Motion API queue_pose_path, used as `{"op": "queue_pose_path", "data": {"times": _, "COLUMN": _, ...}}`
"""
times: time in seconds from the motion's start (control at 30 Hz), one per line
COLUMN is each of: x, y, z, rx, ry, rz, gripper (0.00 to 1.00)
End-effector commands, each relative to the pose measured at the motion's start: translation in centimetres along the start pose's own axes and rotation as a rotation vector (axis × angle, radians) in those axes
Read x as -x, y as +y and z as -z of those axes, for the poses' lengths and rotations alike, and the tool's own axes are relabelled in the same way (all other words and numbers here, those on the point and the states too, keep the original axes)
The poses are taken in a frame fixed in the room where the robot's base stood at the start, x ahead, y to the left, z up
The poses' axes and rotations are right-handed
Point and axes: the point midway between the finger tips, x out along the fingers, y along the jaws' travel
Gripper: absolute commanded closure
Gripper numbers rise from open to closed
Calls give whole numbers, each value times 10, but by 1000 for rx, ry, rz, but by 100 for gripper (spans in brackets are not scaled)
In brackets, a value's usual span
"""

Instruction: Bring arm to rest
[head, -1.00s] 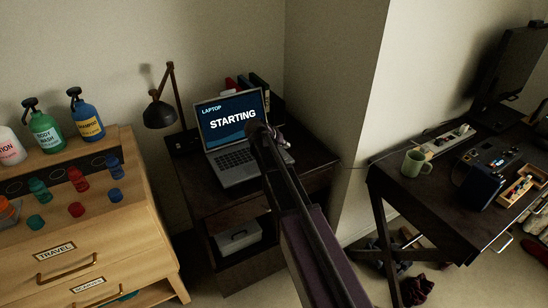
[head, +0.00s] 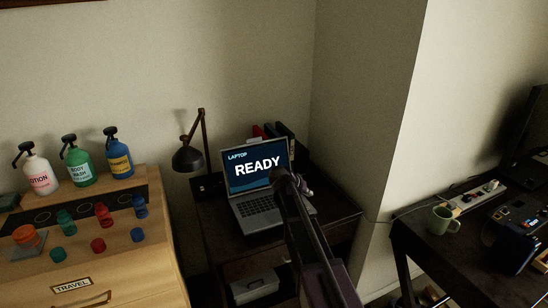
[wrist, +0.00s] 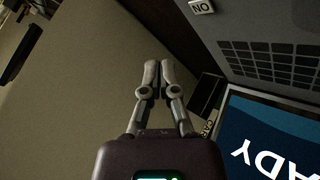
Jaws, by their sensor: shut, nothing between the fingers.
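My arm reaches up from the bottom of the head view to the laptop (head: 257,172), which stands open on a dark side table (head: 222,222). Its screen reads READY. The end of my arm covers the right part of the laptop in the head view, and the fingertips cannot be made out there. In the wrist view my gripper (wrist: 158,66) is shut and empty, its two fingers together. The laptop's keyboard (wrist: 285,62) and screen (wrist: 270,135) lie to the right of the fingers, apart from them in the picture.
A black lamp (head: 187,158) stands left of the laptop, with books (head: 285,135) behind. A wooden dresser (head: 130,262) with pump bottles and small coloured bottles is at left. A wall corner stands at right, then a dark desk (head: 455,255) with a green mug (head: 445,219).

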Motion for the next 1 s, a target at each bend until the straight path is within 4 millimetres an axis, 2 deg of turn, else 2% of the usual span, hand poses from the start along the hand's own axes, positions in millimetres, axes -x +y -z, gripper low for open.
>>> {"op": "queue_pose_path", "data": {"times": 0.17, "x": 8, "y": 11, "z": -18, "rx": 11, "ry": -41, "rz": 27, "gripper": 100}}
{"op": "queue_pose_path", "data": {"times": 0.27, "x": 18, "y": 23, "z": -41, "rx": 29, "ry": -93, "rz": 69, "gripper": 100}}
{"op": "queue_pose_path", "data": {"times": 0.47, "x": 54, "y": 53, "z": -111, "rx": 92, "ry": -248, "rz": 220, "gripper": 100}}
{"op": "queue_pose_path", "data": {"times": 0.6, "x": 89, "y": 72, "z": -164, "rx": 149, "ry": -355, "rz": 364, "gripper": 100}}
{"op": "queue_pose_path", "data": {"times": 0.73, "x": 120, "y": 84, "z": -202, "rx": 199, "ry": -427, "rz": 491, "gripper": 100}}
{"op": "queue_pose_path", "data": {"times": 0.83, "x": 138, "y": 90, "z": -222, "rx": 229, "ry": -461, "rz": 569, "gripper": 100}}
{"op": "queue_pose_path", "data": {"times": 1.0, "x": 151, "y": 92, "z": -237, "rx": 253, "ry": -485, "rz": 634, "gripper": 100}}
